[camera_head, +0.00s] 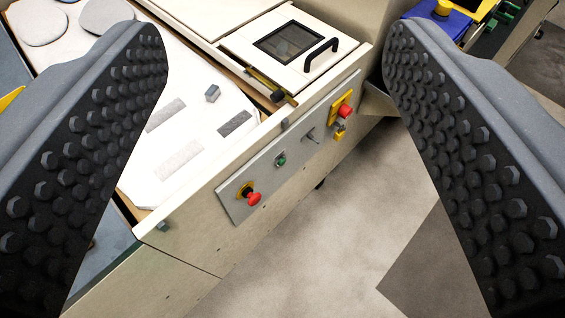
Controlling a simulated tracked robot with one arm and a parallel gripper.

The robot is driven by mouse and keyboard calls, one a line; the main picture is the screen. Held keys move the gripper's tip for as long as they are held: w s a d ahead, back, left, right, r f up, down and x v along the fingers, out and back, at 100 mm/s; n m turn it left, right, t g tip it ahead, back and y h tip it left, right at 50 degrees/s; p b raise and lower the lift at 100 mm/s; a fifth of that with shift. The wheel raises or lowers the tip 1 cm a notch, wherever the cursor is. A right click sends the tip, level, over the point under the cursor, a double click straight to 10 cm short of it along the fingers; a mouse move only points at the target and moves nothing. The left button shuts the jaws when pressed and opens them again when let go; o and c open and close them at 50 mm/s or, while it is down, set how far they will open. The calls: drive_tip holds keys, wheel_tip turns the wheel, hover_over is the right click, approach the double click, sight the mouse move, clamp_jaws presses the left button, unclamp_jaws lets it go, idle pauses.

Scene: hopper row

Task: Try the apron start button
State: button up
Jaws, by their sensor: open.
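My gripper (272,45) is open and empty, with one black studded finger at each side of the view. Between and beyond the fingers, a grey control panel (232,204) is fixed along the side of a beige machine. A small green button (281,159) sits left of the panel's middle. A red knob (252,197) on a yellow backing is at its near left end. A small metal switch (309,134) is right of the green button. A red button (345,111) on a yellow plate is at the right end. No labels are readable, so none names the apron.
A white surface (190,125) with grey patches lies behind the panel. A hatch (290,48) with a dark window and black handle is above it. A blue box (446,24) is at top right. Bare grey floor (330,235) lies in front.

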clamp_jaws()
idle(1.6)
